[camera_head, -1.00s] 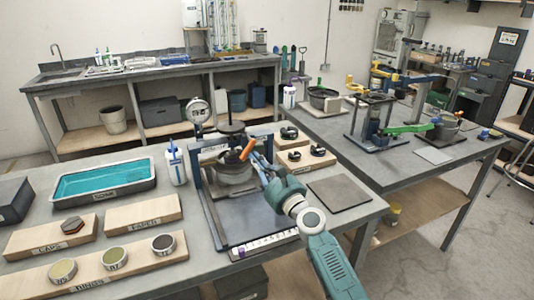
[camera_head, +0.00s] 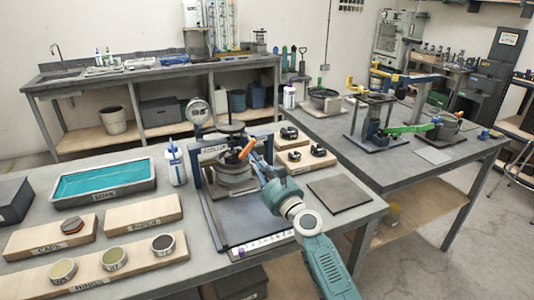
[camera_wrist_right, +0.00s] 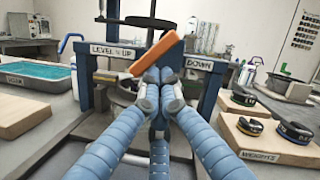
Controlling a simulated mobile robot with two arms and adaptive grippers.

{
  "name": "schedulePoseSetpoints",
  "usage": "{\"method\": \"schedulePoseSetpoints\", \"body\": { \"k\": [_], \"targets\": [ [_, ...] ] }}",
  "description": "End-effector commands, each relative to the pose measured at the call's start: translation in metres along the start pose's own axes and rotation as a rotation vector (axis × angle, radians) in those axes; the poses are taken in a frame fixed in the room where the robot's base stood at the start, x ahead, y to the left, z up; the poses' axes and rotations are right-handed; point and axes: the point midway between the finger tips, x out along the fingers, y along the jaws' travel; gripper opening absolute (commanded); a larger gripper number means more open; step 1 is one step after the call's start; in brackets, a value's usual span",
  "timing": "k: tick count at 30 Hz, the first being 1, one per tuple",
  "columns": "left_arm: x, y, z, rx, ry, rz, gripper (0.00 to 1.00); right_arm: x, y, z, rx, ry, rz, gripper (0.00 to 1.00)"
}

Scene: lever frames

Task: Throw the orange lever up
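The orange lever (camera_head: 247,149) is on the blue-framed press on the near table, tilted with its upper end to the right. In the right wrist view the lever (camera_wrist_right: 153,55) slants across the front of the press, between a left sign reading "LEVER UP" and a right sign reading "DOWN" (camera_wrist_right: 198,65). My right gripper (camera_head: 260,161) is beside the lever's lower right. In the wrist view its fingertips (camera_wrist_right: 160,76) are together, with nothing seen between them, and overlap the lever's lower edge. I cannot tell whether they touch it. My left gripper is not in view.
A blue tray (camera_head: 60,204), wooden blocks and a wash bottle (camera_head: 177,165) stand left of the press. Weights on wooden blocks (camera_head: 300,156) and a dark flat plate (camera_head: 340,193) are at its right. A second table with other equipment stands further right.

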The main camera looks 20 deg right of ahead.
Motion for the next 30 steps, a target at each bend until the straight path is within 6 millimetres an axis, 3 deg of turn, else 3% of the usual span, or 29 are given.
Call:
{"method": "schedulePoseSetpoints", "body": {
  "k": [30],
  "targets": [
    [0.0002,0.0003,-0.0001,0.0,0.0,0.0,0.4,0.0015,0.0036,0.0056,0.107,-0.004,-0.027,0.0]
  ]
}}
